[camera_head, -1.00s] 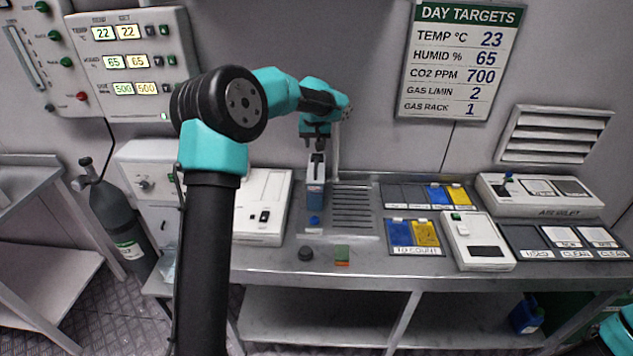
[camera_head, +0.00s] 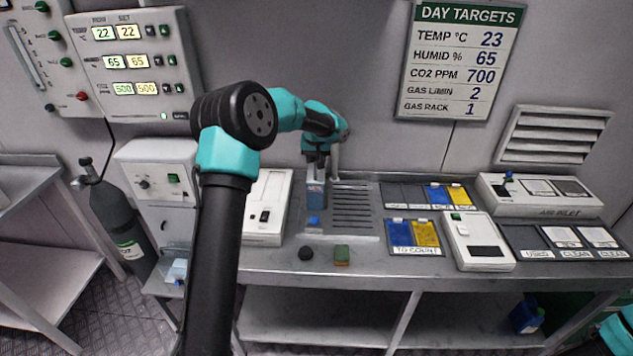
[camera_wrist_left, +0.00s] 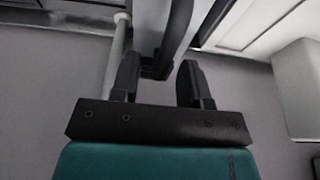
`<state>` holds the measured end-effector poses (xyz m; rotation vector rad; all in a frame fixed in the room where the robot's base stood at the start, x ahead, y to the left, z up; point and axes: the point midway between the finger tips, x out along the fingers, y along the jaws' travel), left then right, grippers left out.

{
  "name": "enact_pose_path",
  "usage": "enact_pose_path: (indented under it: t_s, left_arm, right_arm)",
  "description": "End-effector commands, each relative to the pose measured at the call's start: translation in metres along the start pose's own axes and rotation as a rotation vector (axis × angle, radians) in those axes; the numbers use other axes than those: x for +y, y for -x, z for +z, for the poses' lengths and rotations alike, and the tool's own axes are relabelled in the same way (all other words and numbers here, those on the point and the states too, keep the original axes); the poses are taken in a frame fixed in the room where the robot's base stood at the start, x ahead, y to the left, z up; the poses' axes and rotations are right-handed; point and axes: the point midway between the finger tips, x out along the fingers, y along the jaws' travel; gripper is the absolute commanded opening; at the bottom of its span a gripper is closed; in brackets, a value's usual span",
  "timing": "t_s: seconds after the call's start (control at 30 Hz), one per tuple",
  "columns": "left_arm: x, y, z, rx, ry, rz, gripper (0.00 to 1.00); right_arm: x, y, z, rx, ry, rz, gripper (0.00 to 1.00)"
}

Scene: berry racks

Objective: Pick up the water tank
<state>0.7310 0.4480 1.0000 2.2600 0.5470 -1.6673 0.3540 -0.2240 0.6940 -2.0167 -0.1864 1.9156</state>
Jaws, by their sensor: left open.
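A blue translucent tank (camera_head: 316,196), which looks like the water tank, stands upright on the bench at the left end of the slotted drain plate, beside a pale upright pipe. My left gripper (camera_head: 317,167) points down right at the top of the tank and partly hides it. In the left wrist view the jaws (camera_wrist_left: 158,85) are apart, with a dark bent bar (camera_wrist_left: 170,45) showing between and beyond them. It may be the tank's handle; I cannot tell whether the jaws touch it. My right gripper is out of view; only a bit of my right arm shows at lower right.
A white switch box (camera_head: 265,207) stands close left of the tank. The drain plate (camera_head: 352,210) is clear. Card trays (camera_head: 415,251) lie to the right.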

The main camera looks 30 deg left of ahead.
Motion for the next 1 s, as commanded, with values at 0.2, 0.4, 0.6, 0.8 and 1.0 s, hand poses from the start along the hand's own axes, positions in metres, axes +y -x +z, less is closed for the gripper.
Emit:
enact_pose_path:
  t_s: [0.2, 0.4, 0.6, 0.8, 1.0]
  left_arm:
    - [0.0002, -0.0134, -0.0004, 0.001, 0.0, 0.001, 0.42]
    - [0.0002, -0.0132, -0.0003, 0.001, -0.001, 0.001, 0.42]
    - [0.0002, -0.0131, -0.0003, 0.001, -0.001, 0.0, 0.42]
    - [0.0002, -0.0131, -0.0002, 0.001, -0.001, 0.0, 0.24]
    - [0.0002, -0.0131, -0.0002, 0.001, -0.001, 0.0, 0.05]
  right_arm:
    - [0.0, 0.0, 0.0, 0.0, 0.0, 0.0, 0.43]
    - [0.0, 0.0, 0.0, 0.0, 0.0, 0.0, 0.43]
    - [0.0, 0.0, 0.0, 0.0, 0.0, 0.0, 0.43]
    - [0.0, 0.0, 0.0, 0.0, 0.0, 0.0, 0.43]
    - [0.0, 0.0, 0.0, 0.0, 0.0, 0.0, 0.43]
